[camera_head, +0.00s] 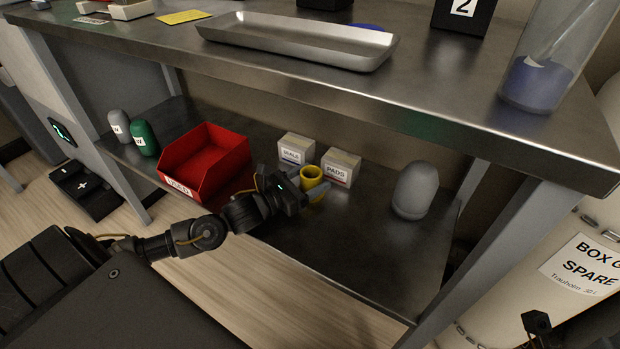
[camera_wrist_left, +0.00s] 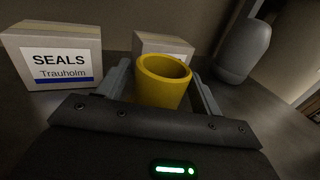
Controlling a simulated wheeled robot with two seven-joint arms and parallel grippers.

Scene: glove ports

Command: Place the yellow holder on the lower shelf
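The yellow holder (camera_head: 312,177) is a small open-topped cup, upright at the lower shelf (camera_head: 330,240), in front of two small boxes. In the left wrist view the holder (camera_wrist_left: 163,82) is between the two grey fingers of my left gripper (camera_wrist_left: 163,88). Narrow gaps seem to show on both sides, so the fingers look open around it. The head view also shows my left gripper (camera_head: 309,188) reaching it from the left. The holder's base is partly hidden by the gripper. A dark piece of my right gripper (camera_head: 537,325) shows at the lower right corner; its fingers are unclear.
The SEALS box (camera_head: 294,150) and PADS box (camera_head: 340,168) stand close behind the holder. A red bin (camera_head: 207,160) is to the left, a grey rounded object (camera_head: 411,190) to the right. The upper worktop (camera_head: 240,65) overhangs the shelf. The shelf's front right is bare.

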